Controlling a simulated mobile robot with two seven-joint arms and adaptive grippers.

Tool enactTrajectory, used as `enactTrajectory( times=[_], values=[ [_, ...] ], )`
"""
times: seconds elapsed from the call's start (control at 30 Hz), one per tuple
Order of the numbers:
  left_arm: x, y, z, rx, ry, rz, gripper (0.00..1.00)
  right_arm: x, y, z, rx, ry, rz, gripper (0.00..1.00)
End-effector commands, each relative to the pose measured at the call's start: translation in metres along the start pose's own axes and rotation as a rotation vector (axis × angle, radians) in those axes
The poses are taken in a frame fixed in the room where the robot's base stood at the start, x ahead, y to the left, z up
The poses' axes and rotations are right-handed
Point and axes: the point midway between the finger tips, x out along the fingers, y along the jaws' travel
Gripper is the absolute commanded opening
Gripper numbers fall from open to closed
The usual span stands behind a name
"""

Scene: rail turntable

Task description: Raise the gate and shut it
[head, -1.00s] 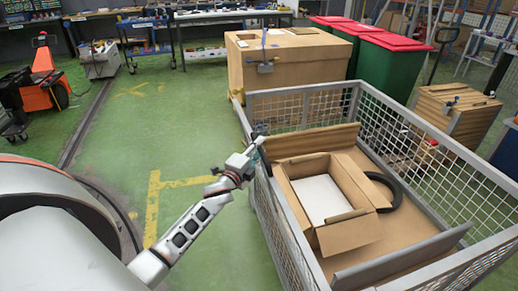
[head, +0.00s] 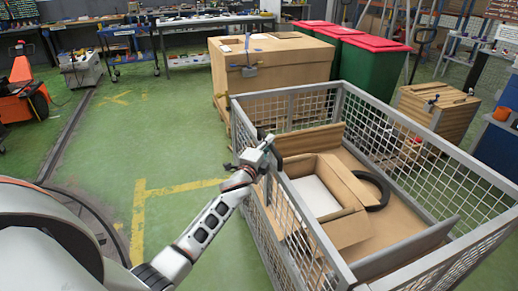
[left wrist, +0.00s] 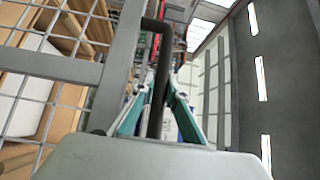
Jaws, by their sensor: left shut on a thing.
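The gate (head: 307,232) is the grey wire-mesh panel on the near left side of the mesh cage (head: 402,122). It stands steeply, with its mesh in front of part of the open cardboard box; I cannot tell whether it is fully upright or latched. My left gripper (head: 268,147) is at the gate's top edge, shut on the black handle. In the left wrist view the dark handle bar (left wrist: 157,85) runs between the teal fingers, beside the gate's grey frame (left wrist: 117,70). My right gripper is not in view.
Inside the cage are an open cardboard box (head: 345,228) and a black ring (head: 373,188). A large carton (head: 235,75) stands behind, with red-lidded green bins (head: 370,72) to its right. The green floor (head: 150,125) left of the cage is clear.

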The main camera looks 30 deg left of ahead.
Motion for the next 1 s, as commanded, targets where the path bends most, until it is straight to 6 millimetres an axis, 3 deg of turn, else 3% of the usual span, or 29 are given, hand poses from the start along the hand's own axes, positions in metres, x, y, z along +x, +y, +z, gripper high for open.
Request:
enactTrajectory(
  times=[0.27,0.3,0.37,0.77,1.0],
  values=[
    [0.001,-0.002,-0.004,-0.002,0.004,-0.001,0.0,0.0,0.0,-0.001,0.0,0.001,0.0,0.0],
    [0.001,-0.002,-0.004,-0.002,0.004,-0.002,0.18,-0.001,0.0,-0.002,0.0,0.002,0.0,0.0],
    [0.001,-0.002,-0.004,-0.002,0.004,-0.002,0.3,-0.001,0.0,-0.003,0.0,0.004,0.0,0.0],
    [-0.002,-0.001,-0.002,0.0,0.002,-0.001,0.3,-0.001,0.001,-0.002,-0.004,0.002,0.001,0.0],
    [-0.033,-0.001,-0.002,0.0,0.004,-0.001,0.3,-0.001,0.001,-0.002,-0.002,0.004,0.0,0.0]
  ],
)
